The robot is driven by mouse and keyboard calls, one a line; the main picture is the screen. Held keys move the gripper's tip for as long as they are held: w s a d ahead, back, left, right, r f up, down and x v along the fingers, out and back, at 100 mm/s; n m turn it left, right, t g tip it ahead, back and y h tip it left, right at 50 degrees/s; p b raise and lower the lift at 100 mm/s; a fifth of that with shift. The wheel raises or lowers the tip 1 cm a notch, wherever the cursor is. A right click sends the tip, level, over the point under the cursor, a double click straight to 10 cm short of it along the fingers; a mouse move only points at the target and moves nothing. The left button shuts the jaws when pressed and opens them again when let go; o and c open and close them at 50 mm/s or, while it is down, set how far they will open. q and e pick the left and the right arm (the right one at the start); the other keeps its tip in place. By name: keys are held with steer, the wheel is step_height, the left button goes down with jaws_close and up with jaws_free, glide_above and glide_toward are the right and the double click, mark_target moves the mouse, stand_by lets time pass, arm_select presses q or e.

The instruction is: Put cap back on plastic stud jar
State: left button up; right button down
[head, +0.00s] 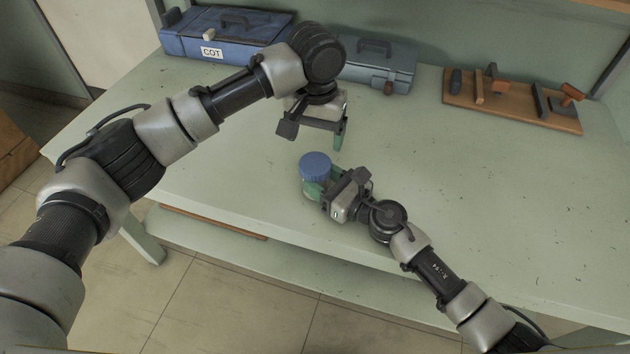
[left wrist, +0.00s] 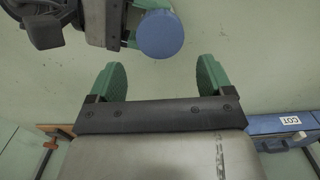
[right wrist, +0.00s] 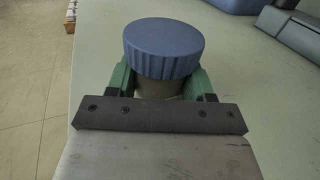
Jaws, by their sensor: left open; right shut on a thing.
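The plastic jar (right wrist: 157,88) has a greyish body and stands upright between the fingers of my right gripper (right wrist: 160,85), which is shut on it. The blue ribbed cap (head: 315,164) sits on top of the jar, and it also shows in the right wrist view (right wrist: 163,47). I cannot tell whether it is screwed down. My left gripper (head: 318,136) is open and empty, above and behind the jar in the head view. In the left wrist view the cap (left wrist: 160,34) lies beyond the green fingertips, apart from them.
On the pale green table (head: 230,160), a blue toolbox (head: 225,35) labelled COT and a grey-blue case (head: 375,65) stand at the back. A wooden board (head: 510,104) with tools lies at the back right. The table's middle right is clear.

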mark_target(315, 163)
arm_select(q)
step_height(315, 163, down, 8)
steer(key=shift+r, duration=0.15)
stand_by(0.4)
steer(key=c, duration=0.7)
steer(key=m, duration=0.3)
steer(key=shift+m, duration=0.4)
steer(key=shift+c, duration=0.2)
steer(key=m, duration=0.4)
steer(key=o, duration=1)
